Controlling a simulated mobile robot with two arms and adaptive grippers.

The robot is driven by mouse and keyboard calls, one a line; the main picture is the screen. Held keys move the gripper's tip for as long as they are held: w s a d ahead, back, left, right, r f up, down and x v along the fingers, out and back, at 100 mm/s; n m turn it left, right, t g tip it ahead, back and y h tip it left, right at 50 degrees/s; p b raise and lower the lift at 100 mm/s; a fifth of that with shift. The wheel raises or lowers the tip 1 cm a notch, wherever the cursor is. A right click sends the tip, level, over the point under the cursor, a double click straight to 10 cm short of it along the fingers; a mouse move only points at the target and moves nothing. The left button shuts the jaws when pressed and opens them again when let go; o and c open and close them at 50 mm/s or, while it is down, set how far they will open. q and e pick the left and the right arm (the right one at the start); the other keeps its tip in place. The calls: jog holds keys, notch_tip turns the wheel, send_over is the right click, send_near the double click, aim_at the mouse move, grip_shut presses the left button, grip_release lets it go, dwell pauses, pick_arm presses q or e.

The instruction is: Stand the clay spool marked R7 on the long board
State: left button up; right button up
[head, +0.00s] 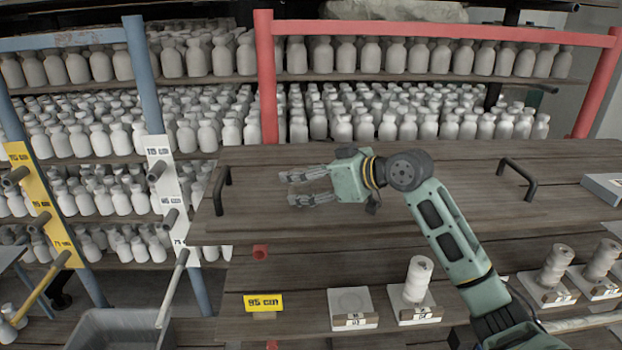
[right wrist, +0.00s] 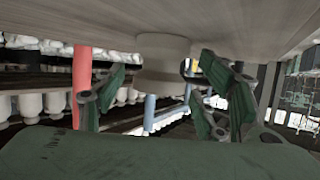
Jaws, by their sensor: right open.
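The long board (head: 260,222) is dark wood with two black handles and lies across the middle of the head view. My right gripper (head: 308,189) is open over it, with its fingers pointing left. In the right wrist view, a pale, round spool-shaped thing (right wrist: 163,60) touches a wooden surface (right wrist: 240,25), beyond and between my open fingers (right wrist: 165,100). I cannot make it out in the head view and see no mark on it. A pale clay spool (head: 418,278) stands on a white plate below the board. The plate labels are too small to read surely. My left gripper is out of view.
A white plate (head: 352,308) without a spool lies left of the spool's plate. More spools (head: 553,265) stand at the lower right. Shelves of pale bottles (head: 340,128) stand behind, with a red post (head: 265,80) and blue posts. A grey bin (head: 118,322) is at lower left.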

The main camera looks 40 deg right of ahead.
jog(key=shift+s+d, duration=0.1)
jog(key=shift+s, duration=0.15)
jog(key=b+v, duration=0.4)
jog(key=v, duration=0.6)
jog(key=shift+s+d+r+b, duration=0.15)
jog(key=shift+s+b, duration=0.1)
jog(key=shift+b, duration=0.15)
jog(key=shift+s+d+r, duration=0.1)
jog(key=shift+s+r, duration=0.2)
jog(key=shift+s, duration=0.1)
